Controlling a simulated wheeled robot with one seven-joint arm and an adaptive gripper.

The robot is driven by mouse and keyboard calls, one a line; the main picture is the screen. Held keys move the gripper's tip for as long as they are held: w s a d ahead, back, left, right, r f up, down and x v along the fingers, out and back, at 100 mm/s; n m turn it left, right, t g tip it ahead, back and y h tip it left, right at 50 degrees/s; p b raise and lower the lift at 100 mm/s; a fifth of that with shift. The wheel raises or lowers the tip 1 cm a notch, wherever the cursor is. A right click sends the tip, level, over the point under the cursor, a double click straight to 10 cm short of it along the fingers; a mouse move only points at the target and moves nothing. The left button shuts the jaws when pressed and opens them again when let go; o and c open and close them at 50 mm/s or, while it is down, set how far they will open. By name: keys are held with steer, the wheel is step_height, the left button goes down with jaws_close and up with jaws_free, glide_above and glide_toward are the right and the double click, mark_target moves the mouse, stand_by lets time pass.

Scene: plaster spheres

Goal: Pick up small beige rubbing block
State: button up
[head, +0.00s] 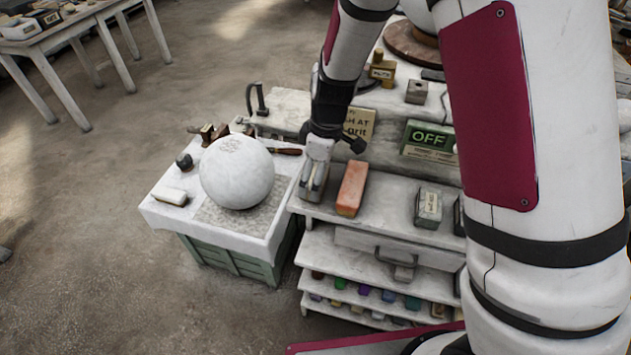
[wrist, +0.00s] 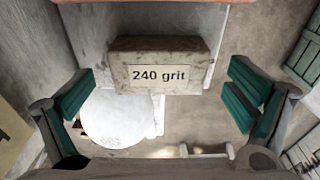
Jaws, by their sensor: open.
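The small beige rubbing block (wrist: 158,54), with a label reading "240 grit", sits on the pale shelf in the wrist view, near the upper middle. My gripper (wrist: 160,96) is open, with one teal-padded finger to each side of the block and clear room between pads and block. In the head view my gripper (head: 315,172) points down over the shelf's left end, left of an orange block. It hides most of what lies beneath it there.
The orange block (head: 352,188) stands close on the right. A grey labelled block (head: 428,207) stands farther right on the same shelf. A green OFF sign (head: 429,138) stands behind.

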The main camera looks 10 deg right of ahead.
steer(key=shift+w+a+f, duration=0.1)
steer(key=shift+f, duration=0.75)
steer(key=c, duration=1.6)
step_height(320, 180, up, 10)
steer(key=shift+r+b, duration=0.1)
steer(key=shift+b, duration=0.3)
steer(key=o, duration=0.8)
steer(key=shift+c, duration=0.2)
steer(key=c, duration=0.5)
